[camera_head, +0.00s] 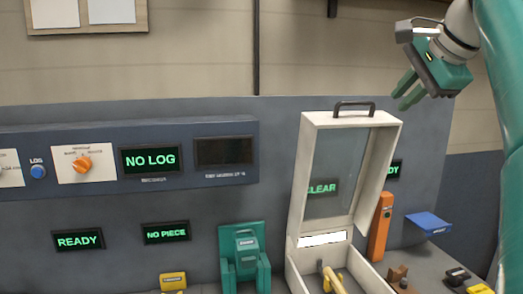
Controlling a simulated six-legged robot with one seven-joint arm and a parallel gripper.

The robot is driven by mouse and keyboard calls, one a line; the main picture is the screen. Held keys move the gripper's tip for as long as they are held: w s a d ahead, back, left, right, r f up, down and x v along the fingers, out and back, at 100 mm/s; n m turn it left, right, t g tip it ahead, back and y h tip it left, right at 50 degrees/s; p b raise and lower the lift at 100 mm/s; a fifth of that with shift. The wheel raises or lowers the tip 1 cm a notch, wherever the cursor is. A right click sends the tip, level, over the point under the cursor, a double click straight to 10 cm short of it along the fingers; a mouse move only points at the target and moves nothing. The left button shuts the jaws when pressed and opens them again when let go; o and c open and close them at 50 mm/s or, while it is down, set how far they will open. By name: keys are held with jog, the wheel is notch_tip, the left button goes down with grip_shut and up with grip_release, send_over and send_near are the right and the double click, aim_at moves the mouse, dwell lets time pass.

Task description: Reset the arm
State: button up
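My gripper (406,91) is at the upper right, raised in front of the wall and above the bench equipment. It is green with a dark and white wrist, and my green arm comes down from the upper right edge. Its two fingers point down and left with a gap between them. Nothing shows between the fingers, and they touch nothing.
A white-framed guard (310,130) with a clear panel stands upright below and left of my gripper. An orange post (380,228) and a blue tray (428,223) stand right of it. A control panel (105,190) and a green fixture (244,258) are left.

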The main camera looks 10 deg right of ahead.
jog(key=s+a+f+n+g, duration=0.1)
jog(key=s+a+f+n, duration=0.3)
jog(key=f, duration=1)
jog(key=s+a+f+n+g, duration=0.1)
jog(key=s+a+f+n, duration=0.4)
jog(key=a+f, duration=0.5)
jog(key=s+a+f+n+g, duration=0.1)
jog(key=s+a+f+n, duration=0.4)
jog(key=f, duration=1.2)
jog(key=a+n, duration=0.2)
jog(key=n, duration=0.1)
jog(key=shift+f+n+g, duration=0.3)
jog(key=shift+f+g, duration=0.1)
jog(key=shift+s, duration=0.15)
